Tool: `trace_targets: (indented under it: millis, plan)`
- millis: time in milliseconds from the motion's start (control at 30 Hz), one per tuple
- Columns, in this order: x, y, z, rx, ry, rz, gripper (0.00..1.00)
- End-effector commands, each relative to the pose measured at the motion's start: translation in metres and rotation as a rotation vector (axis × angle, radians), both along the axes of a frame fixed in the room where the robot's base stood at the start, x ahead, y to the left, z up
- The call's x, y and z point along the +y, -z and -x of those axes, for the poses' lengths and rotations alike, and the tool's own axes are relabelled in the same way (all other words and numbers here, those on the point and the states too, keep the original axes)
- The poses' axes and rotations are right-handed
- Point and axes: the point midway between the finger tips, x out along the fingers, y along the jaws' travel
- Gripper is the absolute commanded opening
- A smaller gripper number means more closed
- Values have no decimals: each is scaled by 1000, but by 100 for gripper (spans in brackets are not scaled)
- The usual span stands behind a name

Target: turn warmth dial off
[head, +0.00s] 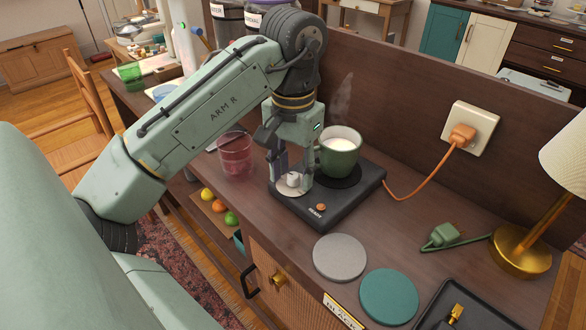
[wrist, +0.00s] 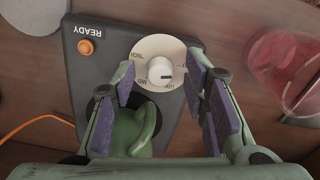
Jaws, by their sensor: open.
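The warmth dial is a small white knob (wrist: 160,71) on a pale round plate at one corner of the black warmer (head: 331,207). In the wrist view its dark pointer line points right, towards a mark partly covered by a finger; several labels ring the plate, too small to read surely. My gripper (wrist: 161,88) is open, with purple-padded fingers on either side of the knob and gaps between. In the head view my gripper (head: 293,177) is low over the dial. A green mug (head: 340,158) of steaming white liquid stands on the warmer plate, close to my gripper.
A pink glass (head: 235,155) stands left of the warmer. An orange button or light (wrist: 86,47) sits beside "READY". The orange cord runs to a wall socket (head: 470,128). Grey (head: 340,257) and teal (head: 388,296) discs lie in front; a lamp (head: 520,250) stands right.

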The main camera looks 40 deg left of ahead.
Motion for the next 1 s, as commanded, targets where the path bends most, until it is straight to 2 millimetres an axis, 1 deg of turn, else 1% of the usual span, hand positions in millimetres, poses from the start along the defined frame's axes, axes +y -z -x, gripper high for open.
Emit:
trace_targets:
  millis: [133,233,367,500,600,700,833,1000]
  plan:
    - [0,-5,0,0,0,-1,40]
    - [1,-17,0,0,-1,-3,40]
    - [1,-43,0,0,-3,-5,40]
    - [1,-74,0,1,-3,-5,40]
    - [0,-93,0,0,-3,-4,40]
    - [1,-106,0,0,-3,-3,40]
    - [0,-117,0,0,-1,-1,40]
    - [0,-120,0,0,0,0,40]
